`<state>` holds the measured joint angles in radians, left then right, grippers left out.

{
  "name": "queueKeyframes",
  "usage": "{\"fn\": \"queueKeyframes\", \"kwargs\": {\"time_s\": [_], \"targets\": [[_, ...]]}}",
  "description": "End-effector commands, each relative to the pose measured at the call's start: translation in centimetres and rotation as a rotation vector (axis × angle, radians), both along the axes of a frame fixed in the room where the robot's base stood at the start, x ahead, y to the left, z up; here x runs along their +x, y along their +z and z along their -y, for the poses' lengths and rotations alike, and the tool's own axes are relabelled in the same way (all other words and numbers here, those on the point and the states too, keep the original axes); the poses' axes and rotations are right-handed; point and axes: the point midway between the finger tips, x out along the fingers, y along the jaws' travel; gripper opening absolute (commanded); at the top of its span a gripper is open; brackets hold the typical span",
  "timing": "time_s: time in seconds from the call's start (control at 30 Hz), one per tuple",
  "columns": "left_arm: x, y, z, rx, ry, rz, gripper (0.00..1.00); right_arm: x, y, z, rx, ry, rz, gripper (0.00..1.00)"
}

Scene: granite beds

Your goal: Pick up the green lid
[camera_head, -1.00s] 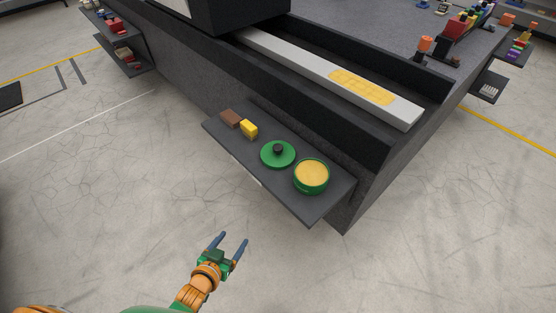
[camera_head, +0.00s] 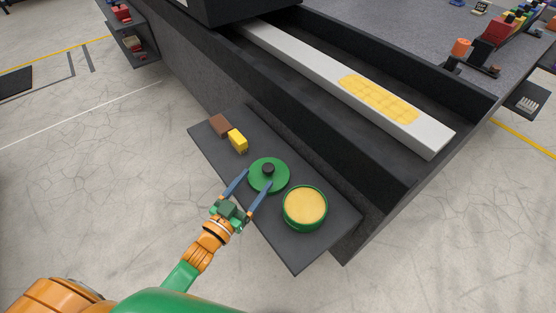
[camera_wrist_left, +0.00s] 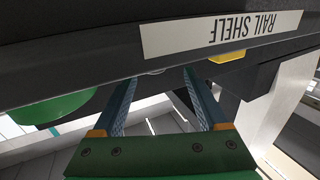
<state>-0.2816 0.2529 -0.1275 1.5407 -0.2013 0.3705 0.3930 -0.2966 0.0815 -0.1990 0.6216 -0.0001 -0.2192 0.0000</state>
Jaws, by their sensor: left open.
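The green lid (camera_head: 258,187) is a round disc with a black knob, lying on the dark grey shelf (camera_head: 297,251). My left gripper (camera_head: 257,177) is open and empty. In the head view its blue fingers reach over the shelf's front edge, and the right fingertip overlaps the lid; I cannot tell if they touch. In the left wrist view its fingers (camera_wrist_left: 160,78) point at the shelf edge. A green rounded shape (camera_wrist_left: 52,106) shows at left there; I cannot tell whether it is the lid or the pot. My right gripper is not in view.
A green pot (camera_head: 305,208) with yellow contents stands right of the lid. A yellow block (camera_head: 237,141) and a brown block (camera_head: 220,125) lie left of it. The granite bed (camera_head: 391,215) rises behind the shelf. The floor in front is clear.

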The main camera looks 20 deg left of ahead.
Motion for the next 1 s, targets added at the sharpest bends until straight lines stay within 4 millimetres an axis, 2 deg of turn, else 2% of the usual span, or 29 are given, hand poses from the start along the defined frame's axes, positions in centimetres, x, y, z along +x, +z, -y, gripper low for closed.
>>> {"fn": "queueKeyframes", "kwargs": {"time_s": [0.33, 0.43, 0.6, 0.67, 0.8, 0.9, 1.0], "targets": [[5.6, -0.2, 2.4, -0.002, 0.000, 0.003, 0.76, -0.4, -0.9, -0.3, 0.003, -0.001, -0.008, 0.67], [6.3, -0.1, 2.6, 0.000, 0.000, 0.000, 0.76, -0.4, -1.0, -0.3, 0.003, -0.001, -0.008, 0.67], [6.3, -0.1, 2.6, 0.000, 0.000, -0.001, 0.76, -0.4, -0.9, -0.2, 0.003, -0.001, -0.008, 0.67], [6.3, -0.1, 2.6, 0.000, 0.000, -0.001, 0.62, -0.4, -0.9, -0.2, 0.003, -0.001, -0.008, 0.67], [6.3, -0.1, 2.6, 0.000, 0.000, -0.001, 0.25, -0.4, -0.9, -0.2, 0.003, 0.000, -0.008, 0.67], [6.2, -0.1, 2.6, 0.000, 0.000, -0.001, 0.00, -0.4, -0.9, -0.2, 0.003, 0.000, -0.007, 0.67], [6.2, -0.1, 2.6, 0.000, 0.000, -0.001, 0.00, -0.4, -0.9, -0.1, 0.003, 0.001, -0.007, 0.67]]}}
